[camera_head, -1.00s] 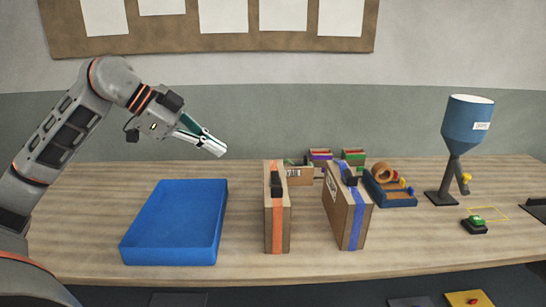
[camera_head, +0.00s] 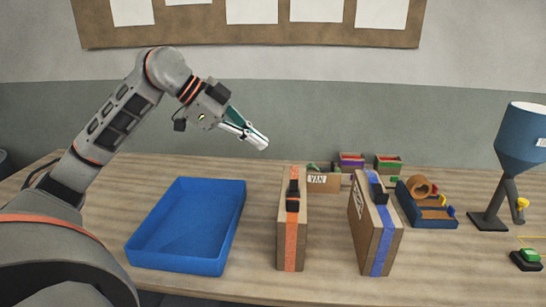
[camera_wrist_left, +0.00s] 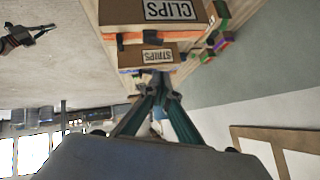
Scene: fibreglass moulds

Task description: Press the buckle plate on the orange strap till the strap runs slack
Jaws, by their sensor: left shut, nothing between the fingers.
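An upright cardboard box (camera_head: 282,240) stands on the table with an orange strap (camera_head: 291,245) around it. A black buckle (camera_head: 293,195) sits at the strap's top. In the left wrist view, an orange strap (camera_wrist_left: 155,38) runs along a box marked CLIPS (camera_wrist_left: 165,12). My left gripper (camera_head: 262,142) is shut and empty, above and left of the orange-strapped box, apart from it; its closed fingers also show in the wrist view (camera_wrist_left: 160,85). A dark gripper, apparently my right one (camera_wrist_left: 30,37), shows small at the left of the wrist view; its jaw state is unclear.
An empty blue tray (camera_head: 190,258) lies left of the box. A blue-strapped box (camera_head: 365,235) stands right of it. Bare table lies between the two strapped boxes.

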